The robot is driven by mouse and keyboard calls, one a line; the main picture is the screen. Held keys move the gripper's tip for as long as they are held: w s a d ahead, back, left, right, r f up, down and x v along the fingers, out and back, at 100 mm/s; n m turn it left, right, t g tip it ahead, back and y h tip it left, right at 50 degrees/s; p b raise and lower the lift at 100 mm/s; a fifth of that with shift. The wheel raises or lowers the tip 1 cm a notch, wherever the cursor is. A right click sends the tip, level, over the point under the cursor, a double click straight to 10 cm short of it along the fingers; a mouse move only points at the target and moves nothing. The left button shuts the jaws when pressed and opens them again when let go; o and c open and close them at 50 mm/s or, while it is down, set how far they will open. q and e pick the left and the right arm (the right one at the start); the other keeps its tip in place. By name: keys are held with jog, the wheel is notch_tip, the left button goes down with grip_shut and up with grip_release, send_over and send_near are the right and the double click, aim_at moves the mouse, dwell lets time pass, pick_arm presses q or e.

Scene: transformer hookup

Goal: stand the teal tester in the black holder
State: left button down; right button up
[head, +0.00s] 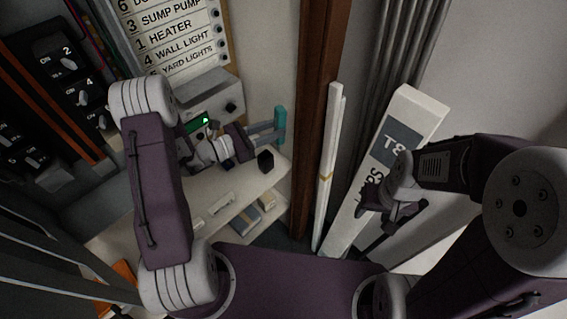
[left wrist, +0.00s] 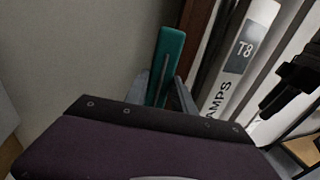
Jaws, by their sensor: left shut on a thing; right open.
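The teal tester (head: 281,122) is held by my left gripper (head: 262,134) over the right end of the pale shelf. In the left wrist view the tester (left wrist: 168,52) stands up between the two grey fingers (left wrist: 162,92), with its upper part showing. Its lower part is hidden behind the gripper body. The black holder (head: 265,161) is a small dark block on the shelf, just below the tester and gripper in the head view, apart from them. Its opening is too small to make out. My right gripper (head: 390,212) is open and empty in front of the white box.
The pale shelf (head: 262,187) carries small items along its front. A grey box (head: 210,93) and a green-lit screen (head: 197,122) are behind my left arm. A breaker panel (head: 65,75) is at left. A brown post (head: 318,95) and long white box (head: 412,105) stand right.

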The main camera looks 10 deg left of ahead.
pick_arm(q)
jog(key=w+a+n+t+y, duration=0.3)
jog(key=a+t, duration=0.1)
jog(key=a, duration=0.2)
jog(key=f+b, duration=0.5)
jog(key=f, duration=0.1)
jog(key=f+b, duration=0.6)
jog(key=shift+d+f, duration=0.2)
jog(key=shift+f, duration=0.1)
jog(key=c, duration=1)
grip_release()
jog(key=shift+o, duration=0.2)
jog(key=v, duration=0.9)
